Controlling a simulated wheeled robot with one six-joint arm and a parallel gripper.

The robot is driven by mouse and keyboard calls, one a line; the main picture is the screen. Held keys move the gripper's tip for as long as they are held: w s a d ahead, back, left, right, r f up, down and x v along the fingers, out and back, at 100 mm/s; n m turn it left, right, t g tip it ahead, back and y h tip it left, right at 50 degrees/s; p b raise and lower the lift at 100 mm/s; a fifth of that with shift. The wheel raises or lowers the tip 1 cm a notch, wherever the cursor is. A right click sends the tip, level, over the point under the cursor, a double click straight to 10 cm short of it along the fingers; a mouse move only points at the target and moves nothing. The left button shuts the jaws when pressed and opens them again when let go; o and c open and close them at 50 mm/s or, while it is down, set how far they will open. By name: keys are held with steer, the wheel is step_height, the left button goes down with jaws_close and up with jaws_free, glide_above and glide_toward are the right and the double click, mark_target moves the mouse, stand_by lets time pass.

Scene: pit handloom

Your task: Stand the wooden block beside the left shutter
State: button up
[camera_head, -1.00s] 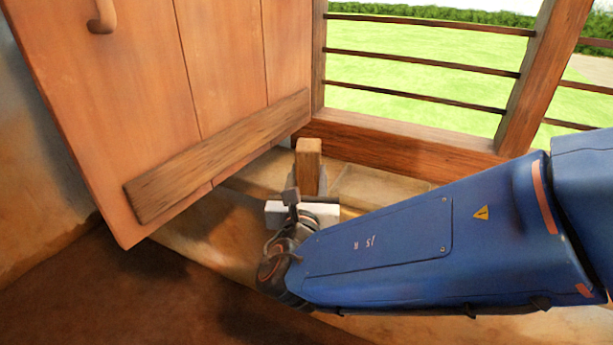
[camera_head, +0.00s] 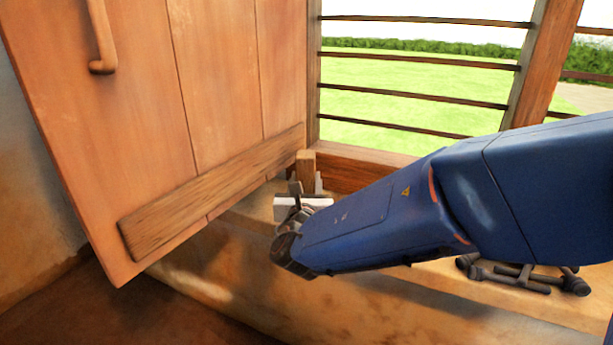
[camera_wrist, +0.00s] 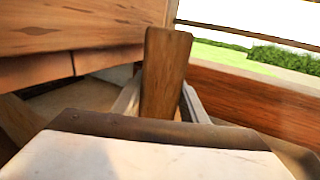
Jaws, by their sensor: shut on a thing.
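The wooden block (camera_head: 306,168) stands upright in my gripper (camera_head: 306,188), close to the lower inner corner of the left shutter. In the wrist view the block (camera_wrist: 164,75) rises between the two fingers of my gripper (camera_wrist: 160,105), which are shut on it. The left shutter (camera_head: 205,90) is a swung-open panel of orange-brown planks with a crosspiece along its bottom. The block is just right of the crosspiece's end; I cannot tell whether they touch. The block's foot is hidden behind my gripper, so its contact with the sill is unclear.
The window sill (camera_head: 240,208) runs below the shutter. The window frame's bottom rail (camera_head: 350,170) and horizontal bars (camera_head: 420,60) stand behind the block. A dark metal piece (camera_head: 525,275) lies on the sill at the right, below my arm. A handle (camera_head: 102,50) hangs on the shutter.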

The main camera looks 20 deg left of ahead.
steer(key=x, duration=0.4)
steer(key=shift+f, duration=0.3)
steer(key=shift+f, duration=0.1)
steer(key=o, duration=1.4)
